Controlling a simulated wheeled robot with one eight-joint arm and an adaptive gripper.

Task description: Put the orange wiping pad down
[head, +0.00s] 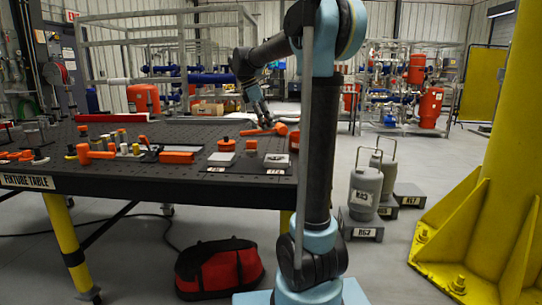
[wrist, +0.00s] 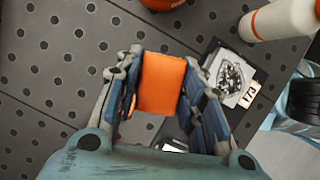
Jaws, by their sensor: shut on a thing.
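In the wrist view, the orange wiping pad (wrist: 163,82) sits between the two fingers of my gripper (wrist: 162,63), which is shut on it. The dark perforated fixture table (wrist: 50,60) lies beneath; I cannot tell how large the gap is. In the head view, my gripper (head: 263,118) is over the far right part of the fixture table (head: 120,188). The held pad is hard to pick out there from the orange things near it.
A labelled square plate with a round metallic piece (wrist: 232,75) is right of my gripper. A white and orange cylinder (wrist: 280,18) lies beyond. Orange tools and blocks (head: 177,157) crowd the table's middle. A yellow column (head: 500,150) and grey canisters (head: 365,190) stand right.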

